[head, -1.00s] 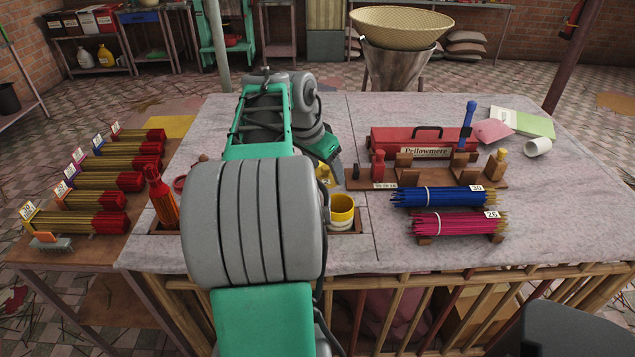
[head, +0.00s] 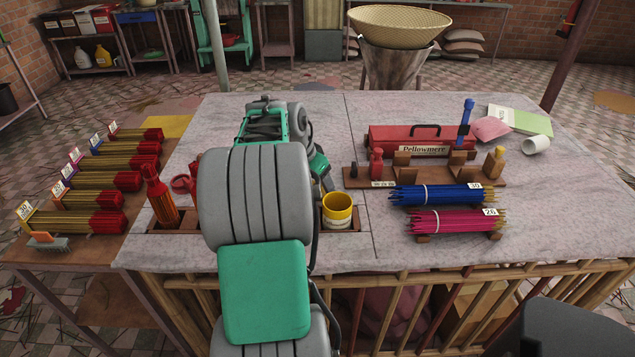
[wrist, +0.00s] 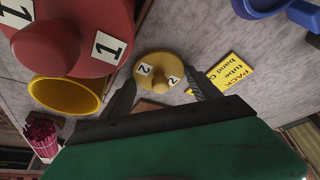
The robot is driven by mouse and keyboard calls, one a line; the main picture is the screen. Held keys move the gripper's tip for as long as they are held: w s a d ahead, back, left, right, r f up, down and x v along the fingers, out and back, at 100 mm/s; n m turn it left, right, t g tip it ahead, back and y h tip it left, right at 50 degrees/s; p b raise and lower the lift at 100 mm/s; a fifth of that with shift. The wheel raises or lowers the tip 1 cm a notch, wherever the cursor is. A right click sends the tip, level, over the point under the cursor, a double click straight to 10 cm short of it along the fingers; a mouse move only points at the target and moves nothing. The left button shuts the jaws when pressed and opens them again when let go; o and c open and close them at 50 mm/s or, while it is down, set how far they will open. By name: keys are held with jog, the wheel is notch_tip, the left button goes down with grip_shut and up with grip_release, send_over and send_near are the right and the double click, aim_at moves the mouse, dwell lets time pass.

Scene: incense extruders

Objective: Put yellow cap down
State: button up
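The yellow cap (wrist: 158,72), with a round knob and "2" labels, sits between the two fingertips of my gripper (wrist: 160,80) in the wrist view. The fingertips meet its sides, so my gripper appears shut on it. In the head view my arm hides the cap and the fingers. The open yellow tube (head: 338,208) stands in the wooden rack at the table's front; its rim also shows in the wrist view (wrist: 65,95). I cannot tell how far the cap is above the table.
A red capped piece labelled "1" (wrist: 75,30) looms large and close in the wrist view. A yellow printed card (wrist: 226,85) lies right of the cap. A red tool (head: 160,197) stands left of my arm. Blue sticks (head: 435,194) and pink sticks (head: 452,221) lie right.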

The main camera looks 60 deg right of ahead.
jog(key=o, duration=0.3)
jog(key=shift+o, duration=0.2)
jog(key=shift+r+p, duration=0.3)
jog(key=shift+r, duration=0.05)
jog(key=v, duration=1.1)
jog(key=shift+a+r+p, duration=0.25)
jog(key=shift+r+p, duration=0.05)
jog(key=shift+p, duration=0.15)
